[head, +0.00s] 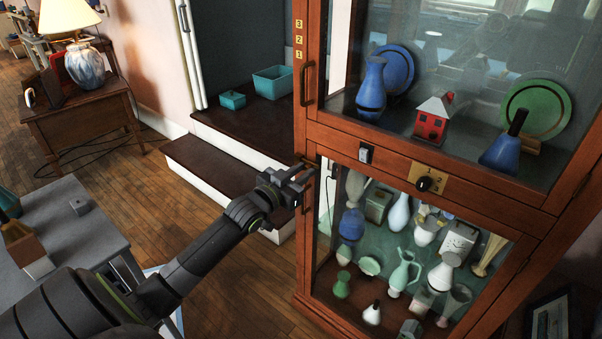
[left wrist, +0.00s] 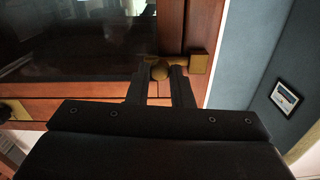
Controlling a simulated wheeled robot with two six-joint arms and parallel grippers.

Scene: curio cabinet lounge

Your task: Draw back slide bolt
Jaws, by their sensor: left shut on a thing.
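The brass slide bolt (left wrist: 197,63) is on the wooden cabinet frame in the left wrist view, and its round knob (left wrist: 160,71) sits between my two fingertips. My left gripper (left wrist: 160,82) is shut on that knob. In the head view my left gripper (head: 299,178) reaches the left edge of the cabinet (head: 301,115), at the level between the upper and lower glass doors. The gripper mostly hides the bolt there. My right gripper is in neither view.
The upper door has a dark handle (head: 307,84); a switch (head: 366,153) and a dial (head: 429,184) sit on the rail below. Vases and ornaments stand behind the glass. A grey table (head: 75,240) is at the left, dark steps (head: 225,165) behind my arm.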

